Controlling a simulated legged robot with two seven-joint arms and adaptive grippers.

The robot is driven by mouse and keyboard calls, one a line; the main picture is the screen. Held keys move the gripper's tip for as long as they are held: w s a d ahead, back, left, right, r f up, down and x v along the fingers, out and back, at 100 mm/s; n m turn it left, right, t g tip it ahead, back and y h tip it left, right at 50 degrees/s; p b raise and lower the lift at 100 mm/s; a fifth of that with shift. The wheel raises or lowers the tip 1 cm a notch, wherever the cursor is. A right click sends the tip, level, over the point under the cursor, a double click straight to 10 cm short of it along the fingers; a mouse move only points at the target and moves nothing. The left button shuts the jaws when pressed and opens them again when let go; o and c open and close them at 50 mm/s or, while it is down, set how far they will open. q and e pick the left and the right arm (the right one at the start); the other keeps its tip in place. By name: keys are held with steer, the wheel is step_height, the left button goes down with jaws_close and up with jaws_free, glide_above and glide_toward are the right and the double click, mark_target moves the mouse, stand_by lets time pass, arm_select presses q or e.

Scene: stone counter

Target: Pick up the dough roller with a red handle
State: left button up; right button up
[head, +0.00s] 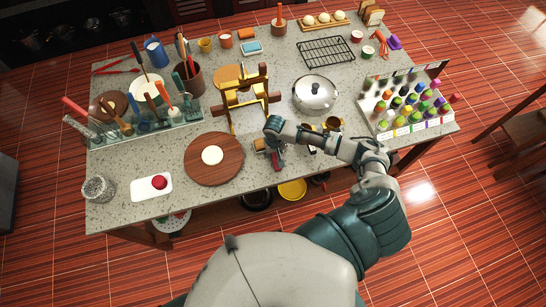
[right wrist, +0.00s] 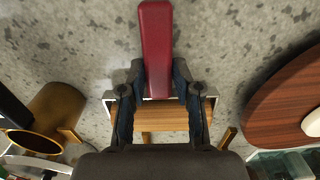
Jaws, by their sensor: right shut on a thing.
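The dough roller has a red handle (right wrist: 157,35) and a pale wooden roller (right wrist: 165,118) in a metal frame. In the right wrist view my right gripper (right wrist: 159,80) is shut on it, with one finger on each side of the lower part of the red handle. In the head view the right gripper (head: 274,150) is at the front of the counter, between the round board and the brown cups. The red handle also shows there below the gripper (head: 277,162). I cannot tell whether the roller touches the counter. My left gripper is not in view.
A round wooden board (head: 228,171) with pale dough lies left of the gripper. A wooden rack (head: 245,100) stands behind it. Brown cups (head: 332,123) and a lidded steel pot (head: 315,94) are on the right. The stone counter's (head: 240,198) front edge is close.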

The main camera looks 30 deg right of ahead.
mark_target(273, 156)
steer(key=shift+s+d+f, duration=0.15)
steer(key=shift+d+f, duration=0.15)
steer(key=shift+d, duration=0.45)
jaws_close()
steer(key=shift+a, duration=0.35)
steer(key=shift+a+r, duration=0.5)
steer(key=shift+r, duration=0.1)
steer(key=r, duration=0.3)
steer(key=shift+w+a+r, duration=0.1)
steer(key=shift+w+r, duration=0.1)
steer(key=shift+w, duration=0.05)
steer(key=r, duration=0.2)
steer(key=d+r, duration=0.1)
steer(key=r, duration=0.1)
steer(key=shift+s+r, duration=0.1)
steer(key=shift+r, duration=0.2)
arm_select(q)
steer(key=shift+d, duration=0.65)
arm_select(e)
steer(key=shift+a+r, duration=0.3)
steer(key=shift+r, duration=0.35)
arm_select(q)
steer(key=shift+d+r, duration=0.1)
